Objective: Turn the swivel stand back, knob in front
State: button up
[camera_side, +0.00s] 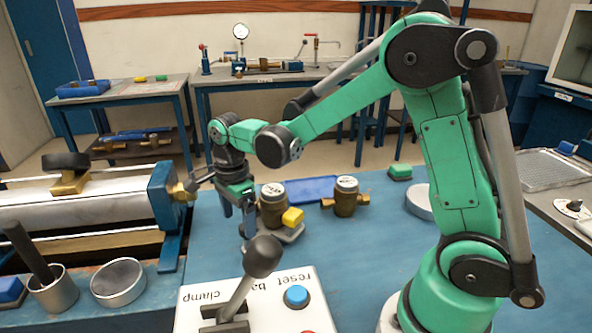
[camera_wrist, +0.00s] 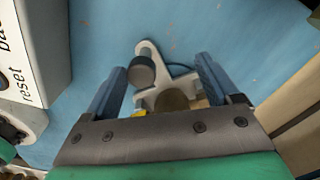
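In the side view a low grey stand (camera_side: 287,236) sits on the blue bench, with a brass meter (camera_side: 272,213) and a yellow knob-like block (camera_side: 292,218) at its right. My gripper (camera_side: 246,230) points down just left of the meter. In the wrist view the grey branched stand (camera_wrist: 148,52) shows between my gripper's blue fingers (camera_wrist: 161,64), which are wide apart. A dark grey round post (camera_wrist: 142,70) stands on one arm of it. A brown round part (camera_wrist: 172,100) and a sliver of yellow (camera_wrist: 138,113) are partly hidden by the gripper body. I cannot tell whether a finger touches anything.
A second brass meter (camera_side: 346,197) stands to the right. A control box (camera_side: 252,305) with a lever (camera_side: 249,268) is in front. A clamp bench with a brass nozzle (camera_side: 182,191) lies at left. Open blue bench (camera_side: 370,255) is at the right.

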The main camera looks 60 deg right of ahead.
jog(key=shift+w+d, duration=0.25)
jog(key=shift+w, duration=0.35)
jog(key=shift+w+d, duration=0.3)
jog(key=shift+w, duration=0.35)
jog(key=shift+w+d, duration=0.25)
jog(key=shift+w, duration=0.35)
jog(key=shift+o, duration=1.4)
notch_tip(320, 180, up, 6)
jog(key=shift+f, duration=0.25)
